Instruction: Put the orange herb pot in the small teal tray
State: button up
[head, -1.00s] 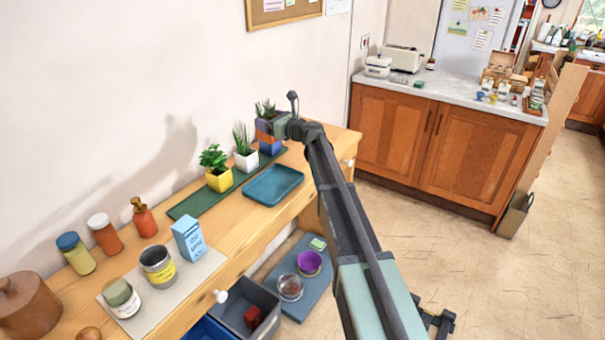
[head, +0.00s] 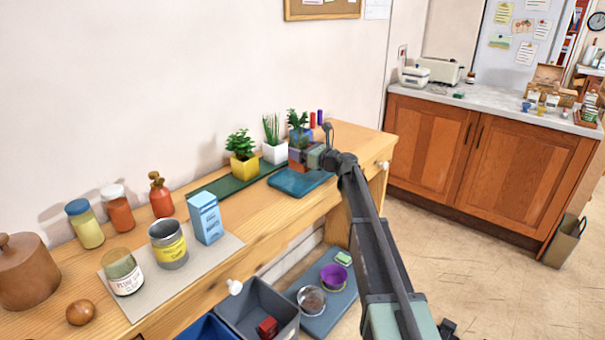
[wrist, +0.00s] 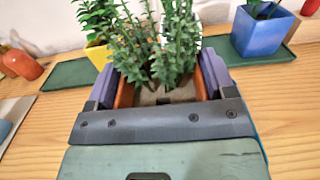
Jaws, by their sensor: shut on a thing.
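The orange herb pot (head: 295,157) is held upright in my gripper (head: 304,155), over the small teal tray (head: 300,183). In the wrist view my gripper (wrist: 160,78) has a jaw on each side of the orange pot's rim (wrist: 124,94), and its leafy herb fills the space between them. The tray is mostly hidden in the wrist view. I cannot tell whether the pot's base touches the tray or hangs just above it.
A green mat (head: 225,184) lies behind the tray. It bears a yellow pot (head: 243,167), a white pot (head: 274,152) and a blue pot (wrist: 262,33). A blue-and-white carton (head: 206,219), jars and tins stand to the left on the wooden bench.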

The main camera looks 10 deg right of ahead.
notch_tip(320, 180, down, 4)
jog(key=b, duration=0.4)
jog(key=shift+f+b, duration=0.25)
jog(key=shift+b, duration=0.05)
jog(key=shift+r+p, duration=0.3)
jog(key=shift+f, duration=0.2)
jog(key=o, duration=1.1)
jog(key=shift+r, duration=0.35)
jog(key=v, duration=1.2)
jog(key=shift+f, duration=0.15)
